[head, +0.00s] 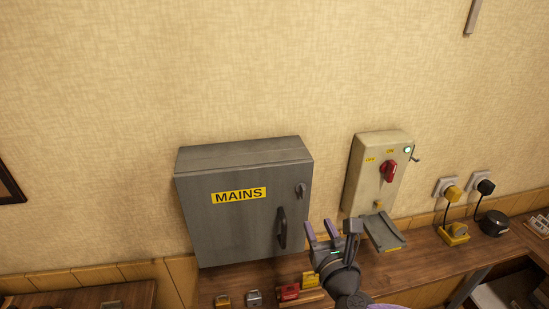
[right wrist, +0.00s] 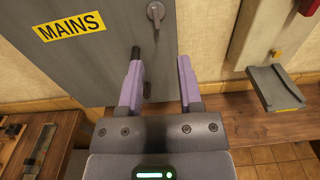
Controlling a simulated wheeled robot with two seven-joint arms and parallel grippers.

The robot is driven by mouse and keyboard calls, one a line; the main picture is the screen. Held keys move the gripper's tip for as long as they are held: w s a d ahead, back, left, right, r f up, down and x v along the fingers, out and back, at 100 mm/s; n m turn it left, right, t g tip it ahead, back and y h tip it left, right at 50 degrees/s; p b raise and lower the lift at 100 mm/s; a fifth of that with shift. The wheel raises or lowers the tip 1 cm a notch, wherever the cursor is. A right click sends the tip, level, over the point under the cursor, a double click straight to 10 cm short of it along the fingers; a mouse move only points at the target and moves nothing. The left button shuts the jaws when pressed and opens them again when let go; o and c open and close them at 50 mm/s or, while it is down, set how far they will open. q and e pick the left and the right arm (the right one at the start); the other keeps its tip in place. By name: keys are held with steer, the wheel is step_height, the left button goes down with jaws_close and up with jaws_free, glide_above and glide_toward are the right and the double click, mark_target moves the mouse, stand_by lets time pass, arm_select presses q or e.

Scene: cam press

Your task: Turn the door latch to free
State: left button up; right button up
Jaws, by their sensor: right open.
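A grey cabinet (head: 235,225) marked MAINS hangs on the wall, its door shut. A small metal turn latch (head: 300,190) sits on the door's upper right. It also shows at the top of the right wrist view (right wrist: 155,12). A dark upright handle (head: 282,228) is below it; my gripper's left finger partly covers this handle in the right wrist view. My right gripper (head: 321,226) is open and empty, low and to the right of the handle in the head view. In the right wrist view its purple fingers (right wrist: 160,68) stand below the latch, apart from it. My left gripper is not in view.
A cream switch box (head: 365,180) with a red knob (head: 389,172) and a tilted grey tray (head: 383,231) is right of the cabinet. Small padlock-like items, one red (head: 289,292), sit on the wooden bench below. Plugs (head: 452,193) are at the right.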

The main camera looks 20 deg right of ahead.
mark_target(304, 192)
steer(key=shift+t, duration=0.3)
steer(key=x, duration=0.6)
steer(key=r+x, duration=0.1)
steer(key=x, duration=0.2)
steer(key=shift+w, duration=0.4)
jaws_close()
